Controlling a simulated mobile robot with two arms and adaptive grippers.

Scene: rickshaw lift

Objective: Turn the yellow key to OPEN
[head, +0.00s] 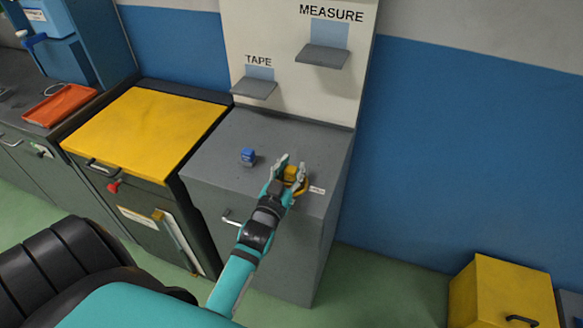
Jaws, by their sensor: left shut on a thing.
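The yellow key (291,174) is on the top of the grey cabinet (222,142), near its front right part. My left gripper (289,166) reaches in from below and is shut on the yellow key, with a finger on either side of it. The fingers hide part of the key, and I cannot tell which way it is turned. A small white label (317,190) lies just right of the key; its lettering is too small to read. My right gripper is not in view.
A small blue object (248,156) stands left of the gripper on the same top. A panel with a TAPE shelf (254,88) and a MEASURE shelf (323,57) rises behind. A yellow-topped cabinet (147,132) stands left. Green floor is clear to the right, before a yellow box (500,294).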

